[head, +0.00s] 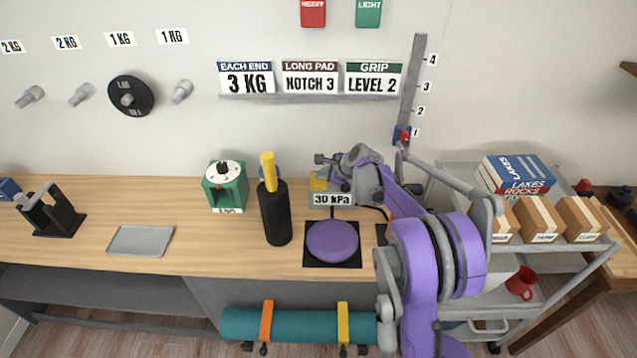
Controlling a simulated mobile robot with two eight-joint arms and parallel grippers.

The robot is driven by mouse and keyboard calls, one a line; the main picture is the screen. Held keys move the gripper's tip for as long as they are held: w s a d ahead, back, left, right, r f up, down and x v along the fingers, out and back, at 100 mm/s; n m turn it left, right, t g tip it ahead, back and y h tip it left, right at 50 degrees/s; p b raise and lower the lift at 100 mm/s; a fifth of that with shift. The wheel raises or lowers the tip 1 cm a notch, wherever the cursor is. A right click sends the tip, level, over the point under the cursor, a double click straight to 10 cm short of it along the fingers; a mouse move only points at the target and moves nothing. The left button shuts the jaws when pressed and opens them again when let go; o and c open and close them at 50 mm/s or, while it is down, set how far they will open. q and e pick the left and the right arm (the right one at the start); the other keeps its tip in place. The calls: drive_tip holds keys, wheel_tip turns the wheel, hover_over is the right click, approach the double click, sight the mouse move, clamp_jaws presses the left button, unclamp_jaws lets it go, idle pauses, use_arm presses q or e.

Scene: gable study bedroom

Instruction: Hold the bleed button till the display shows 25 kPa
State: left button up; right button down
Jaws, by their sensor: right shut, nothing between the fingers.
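The display (332,199) reads 30 kPa. It stands on the wooden bench behind a round purple pad (333,241) on a black square mat. A small yellow part (318,182) shows just above the display's left end; I cannot tell for sure whether it is the bleed button. My right gripper (324,168) is shut and empty, right above the display and close to the yellow part. I cannot tell whether they touch. My right arm hides the area right of the display. My left gripper is out of view.
A black cylinder with a yellow handle (275,210) stands left of the pad. A trolley (550,250) with boxes and books stands at the right. The bench between tray and dial box is clear.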

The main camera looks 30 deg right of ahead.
sight(321, 184)
drive_tip(key=shift+f, duration=0.1)
drive_tip(key=shift+f+b, duration=0.3)
drive_tip(key=shift+f, duration=0.05)
drive_tip(key=shift+f, duration=0.25)
idle(0.6)
drive_tip(key=shift+s+a+f+b, duration=0.15)
drive_tip(key=shift+a+f+b, duration=0.1)
drive_tip(key=shift+f+b, duration=0.25)
idle(0.7)
drive_tip(key=shift+r, duration=0.1)
drive_tip(key=shift+w+d+r+p, duration=0.2)
drive_tip(key=shift+r+p, duration=0.2)
drive_tip(key=shift+r, duration=0.25)
drive_tip(key=shift+r+p, duration=1.6)
drive_tip(key=shift+r, duration=1)
